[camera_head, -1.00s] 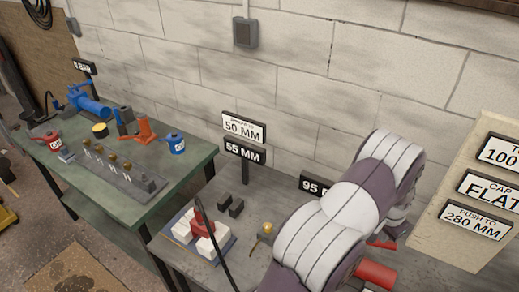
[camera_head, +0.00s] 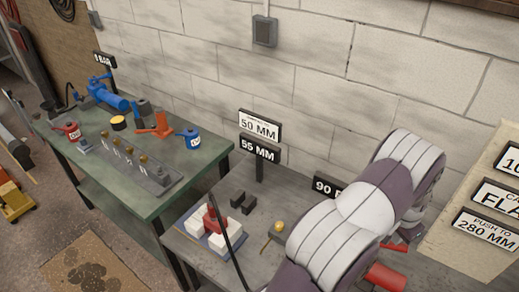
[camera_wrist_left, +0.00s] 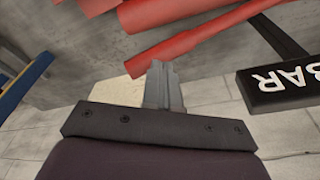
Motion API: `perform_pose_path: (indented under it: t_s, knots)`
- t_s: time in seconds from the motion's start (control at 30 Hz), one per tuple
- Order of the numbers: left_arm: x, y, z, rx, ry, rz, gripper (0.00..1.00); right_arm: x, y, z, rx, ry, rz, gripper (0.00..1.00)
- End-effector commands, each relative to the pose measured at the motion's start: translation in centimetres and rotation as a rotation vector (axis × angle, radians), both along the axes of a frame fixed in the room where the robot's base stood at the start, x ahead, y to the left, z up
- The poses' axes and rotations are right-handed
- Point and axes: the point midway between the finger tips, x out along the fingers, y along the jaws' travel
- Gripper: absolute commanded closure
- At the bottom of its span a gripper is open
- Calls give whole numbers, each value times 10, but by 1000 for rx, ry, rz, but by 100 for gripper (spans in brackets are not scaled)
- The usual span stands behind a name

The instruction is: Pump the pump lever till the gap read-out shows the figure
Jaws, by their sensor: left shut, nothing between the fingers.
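The gap read-out (camera_head: 260,150) shows 55 MM in the head view. The white card (camera_head: 259,126) above it reads 50 MM. The pump's red cylinder (camera_head: 384,277) and red lever (camera_head: 394,247) show partly beside my left arm, which hides much of the pump. In the left wrist view, the red pump lever (camera_wrist_left: 200,42) crosses above my left gripper (camera_wrist_left: 163,66). The gripper is shut and empty, with its fingertips close to the lever; I cannot tell whether they touch. My right gripper is not in view.
A black pressure read-out (camera_head: 328,187) reads 90, its right part hidden by my arm; its BAR end (camera_wrist_left: 285,78) shows in the wrist view. A red spreader with white blocks (camera_head: 211,224) and a black hose lies left. The green bench (camera_head: 88,150) holds other tools.

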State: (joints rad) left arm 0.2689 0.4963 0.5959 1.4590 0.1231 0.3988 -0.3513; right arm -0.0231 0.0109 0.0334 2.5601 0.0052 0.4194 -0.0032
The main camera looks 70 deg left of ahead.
Motion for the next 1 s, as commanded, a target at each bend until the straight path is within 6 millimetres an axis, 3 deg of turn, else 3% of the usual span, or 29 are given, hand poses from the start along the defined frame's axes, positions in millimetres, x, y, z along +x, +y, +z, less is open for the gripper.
perform_pose_path:
  t_s: [0.03,0.23,1.0]
  knots:
    - [0,0,14,0,-2,0,100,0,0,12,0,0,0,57]
    - [0,0,36,0,0,0,100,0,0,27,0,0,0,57]
    - [0,0,34,0,0,0,100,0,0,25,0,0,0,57]
